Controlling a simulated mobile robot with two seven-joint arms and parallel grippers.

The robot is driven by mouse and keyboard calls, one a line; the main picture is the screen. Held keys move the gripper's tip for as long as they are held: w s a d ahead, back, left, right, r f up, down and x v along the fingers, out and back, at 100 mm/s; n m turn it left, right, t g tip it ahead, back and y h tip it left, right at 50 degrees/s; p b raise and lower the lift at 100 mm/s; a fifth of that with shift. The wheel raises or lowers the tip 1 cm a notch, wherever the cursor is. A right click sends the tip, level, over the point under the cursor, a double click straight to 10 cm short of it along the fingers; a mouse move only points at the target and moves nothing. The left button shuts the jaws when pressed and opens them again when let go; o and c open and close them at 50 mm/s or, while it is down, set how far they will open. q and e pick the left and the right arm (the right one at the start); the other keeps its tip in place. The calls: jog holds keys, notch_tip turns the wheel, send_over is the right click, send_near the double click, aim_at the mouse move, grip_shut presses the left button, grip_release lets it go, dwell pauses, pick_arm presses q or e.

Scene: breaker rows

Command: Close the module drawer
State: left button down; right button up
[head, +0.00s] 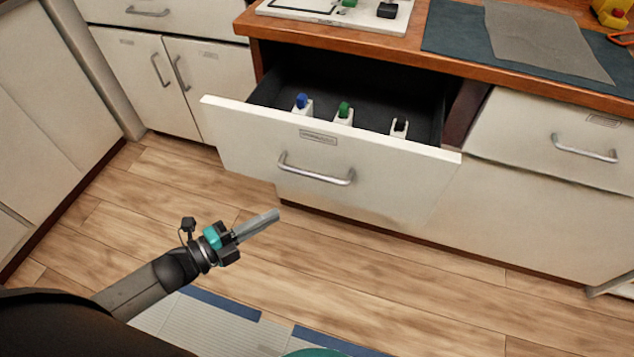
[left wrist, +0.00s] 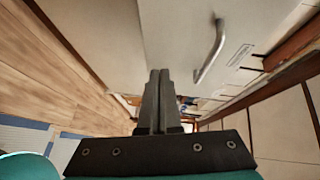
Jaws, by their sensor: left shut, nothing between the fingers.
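The module drawer (head: 240,142) stands pulled out from the wooden-topped counter in the head view. Its white front has a silver bar handle (head: 316,172) and a small label. Inside its dark interior are white modules with a blue top (head: 303,105), a green top (head: 344,113) and a black top (head: 399,127). My left gripper (head: 276,214) is shut and empty, in front of and below the drawer front, left of the handle's middle. In the left wrist view, its shut fingers (left wrist: 157,95) show with the drawer handle (left wrist: 212,50) to their right. My right gripper is not in view.
The wooden counter (head: 462,72) carries a white panel (head: 310,10), a dark mat (head: 455,35) with a grey sheet, and a yellow object (head: 613,12). Closed cabinets stand either side. The wood floor (head: 400,270) before the drawer is clear; a striped mat (head: 200,322) lies nearer.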

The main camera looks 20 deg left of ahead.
pick_arm(q)
jog(key=shift+w+d+r+m+g+h+b, duration=0.25)
jog(key=shift+w+d+r+m+h+b, duration=0.4)
jog(key=shift+w+d, duration=0.75)
jog(key=shift+w+d+r+m+g+h+b, duration=0.25)
jog(key=shift+w+d+r+m+h, duration=0.4)
jog(key=shift+w+d, duration=0.65)
jog(key=shift+w+d+r+m+g+h+b, duration=0.2)
jog(key=shift+w+d+r+m+h+b, duration=0.45)
jog(key=shift+w+d, duration=0.75)
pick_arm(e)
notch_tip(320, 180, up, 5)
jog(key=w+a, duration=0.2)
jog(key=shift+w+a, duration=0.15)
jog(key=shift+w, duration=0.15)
pick_arm(q)
jog(key=shift+w+a+f+y, duration=0.2)
jog(key=shift+a+f+y, duration=0.05)
jog(key=shift+f, duration=0.05)
jog(key=shift+w, duration=0.1)
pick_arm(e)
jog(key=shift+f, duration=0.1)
